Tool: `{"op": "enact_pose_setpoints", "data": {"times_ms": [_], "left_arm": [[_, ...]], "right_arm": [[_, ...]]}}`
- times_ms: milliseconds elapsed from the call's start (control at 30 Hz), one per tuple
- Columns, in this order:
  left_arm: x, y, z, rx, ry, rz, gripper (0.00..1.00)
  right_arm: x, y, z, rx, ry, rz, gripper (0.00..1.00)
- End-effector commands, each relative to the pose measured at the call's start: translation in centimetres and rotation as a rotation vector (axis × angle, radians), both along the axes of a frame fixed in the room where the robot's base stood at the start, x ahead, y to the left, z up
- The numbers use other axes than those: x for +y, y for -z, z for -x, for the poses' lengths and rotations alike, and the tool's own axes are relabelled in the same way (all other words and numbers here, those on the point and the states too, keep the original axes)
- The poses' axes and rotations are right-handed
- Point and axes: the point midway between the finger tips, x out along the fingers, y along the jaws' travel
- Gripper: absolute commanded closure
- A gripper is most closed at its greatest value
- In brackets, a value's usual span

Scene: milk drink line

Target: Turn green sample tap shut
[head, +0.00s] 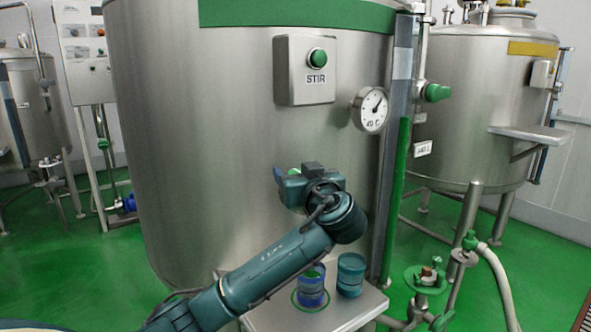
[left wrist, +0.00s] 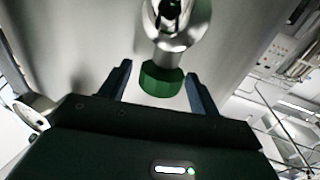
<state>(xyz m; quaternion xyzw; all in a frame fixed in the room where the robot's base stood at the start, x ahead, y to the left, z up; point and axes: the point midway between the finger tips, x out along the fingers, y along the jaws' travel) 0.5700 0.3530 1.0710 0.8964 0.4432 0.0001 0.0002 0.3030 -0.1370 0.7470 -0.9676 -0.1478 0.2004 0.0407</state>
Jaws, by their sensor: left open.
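The green sample tap shows in the left wrist view as a dark green faceted knob (left wrist: 162,80) under a steel fitting (left wrist: 178,28) on the tank wall. My left gripper (left wrist: 157,78) is open, with one finger on each side of the knob. Gaps show between the fingers and the knob. In the head view my left gripper (head: 289,186) is at the front of the large tank (head: 220,130), and its own body hides most of the tap. My right gripper is in neither view.
Below my left arm, a steel shelf (head: 325,317) holds a blue cup (head: 312,291) on a green ring and a teal cup (head: 350,275). Above are a STIR button box (head: 305,70) and a round gauge (head: 373,109). A green sight tube (head: 395,190) stands right.

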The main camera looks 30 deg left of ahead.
Motion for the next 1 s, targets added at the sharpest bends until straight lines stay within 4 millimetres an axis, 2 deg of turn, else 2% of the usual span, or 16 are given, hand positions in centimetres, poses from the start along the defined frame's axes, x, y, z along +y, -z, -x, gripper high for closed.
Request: {"op": "enact_pose_setpoints", "data": {"times_ms": [133, 467, 1000], "left_arm": [[1.09, 0.00, -0.82, 0.001, 0.000, -0.001, 0.38], [1.39, 0.04, -1.08, 0.001, 0.002, -0.001, 0.38], [1.35, 0.05, -1.06, 0.001, 0.001, 0.000, 0.80]], "right_arm": [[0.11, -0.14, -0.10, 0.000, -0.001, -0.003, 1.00], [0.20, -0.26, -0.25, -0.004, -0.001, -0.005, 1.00], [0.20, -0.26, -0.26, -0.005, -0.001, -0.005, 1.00]]}}
